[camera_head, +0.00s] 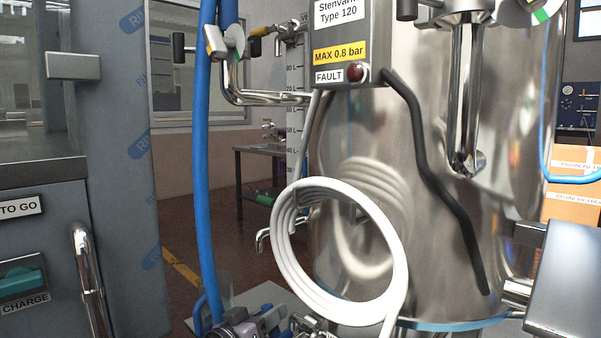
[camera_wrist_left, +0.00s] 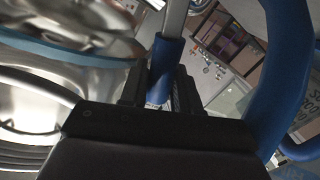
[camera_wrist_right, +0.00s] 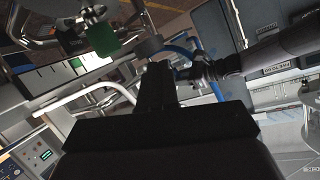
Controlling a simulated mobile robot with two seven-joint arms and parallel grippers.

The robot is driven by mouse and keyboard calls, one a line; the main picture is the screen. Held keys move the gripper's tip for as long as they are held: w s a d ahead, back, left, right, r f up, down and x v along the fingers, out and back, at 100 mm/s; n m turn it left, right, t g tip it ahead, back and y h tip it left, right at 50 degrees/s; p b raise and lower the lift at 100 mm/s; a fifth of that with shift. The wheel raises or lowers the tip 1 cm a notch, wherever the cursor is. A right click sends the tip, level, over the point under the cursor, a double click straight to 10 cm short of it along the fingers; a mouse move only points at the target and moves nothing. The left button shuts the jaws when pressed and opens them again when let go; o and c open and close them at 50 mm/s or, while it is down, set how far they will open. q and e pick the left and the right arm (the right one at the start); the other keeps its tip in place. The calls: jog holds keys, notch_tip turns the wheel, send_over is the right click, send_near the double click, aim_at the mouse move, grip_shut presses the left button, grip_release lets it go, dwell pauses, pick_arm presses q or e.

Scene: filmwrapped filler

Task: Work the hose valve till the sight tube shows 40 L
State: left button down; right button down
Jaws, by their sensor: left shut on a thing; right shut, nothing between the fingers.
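The sight tube's litre scale (camera_head: 292,125) stands left of the shiny tank (camera_head: 450,210) in the head view. Its upper part is partly hidden by pipework, and I cannot read a liquid level. My left gripper (camera_wrist_left: 160,92) is shut around a blue-sleeved lever handle (camera_wrist_left: 165,60) in the left wrist view, beside the blue hose (camera_wrist_left: 285,75). The hose (camera_head: 202,170) hangs down left of the tank in the head view, with metal fittings at its lower end. My right gripper (camera_wrist_right: 156,82) is shut and empty in the right wrist view, clear of the hose.
A coiled white hose (camera_head: 300,268) hangs before the tank. A grey control box (camera_head: 345,45) with a dark red FAULT lamp (camera_head: 356,73) sits above it. A grey machine (camera_head: 60,180) stands at left, orange cartons (camera_head: 572,215) at right. Open floor (camera_head: 205,215) shows between machine and tank.

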pick_arm(q)
jog(key=shift+s+d+r+m+t+b, duration=0.1)
jog(key=shift+s+d+m+t+b, duration=0.2)
jog(key=shift+m, duration=0.35)
jog(key=shift+s+d+r+m+t+b, duration=0.1)
jog(key=shift+s+d+m, duration=0.35)
jog(key=shift+m, duration=0.25)
jog(key=shift+s+d+m+t+b, duration=0.1)
jog(key=shift+s+d+m+b, duration=0.2)
jog(key=shift+m, duration=0.35)
jog(key=c, duration=1)
grip_release()
jog(key=shift+o, duration=0.2)
jog(key=shift+s+r, duration=0.1)
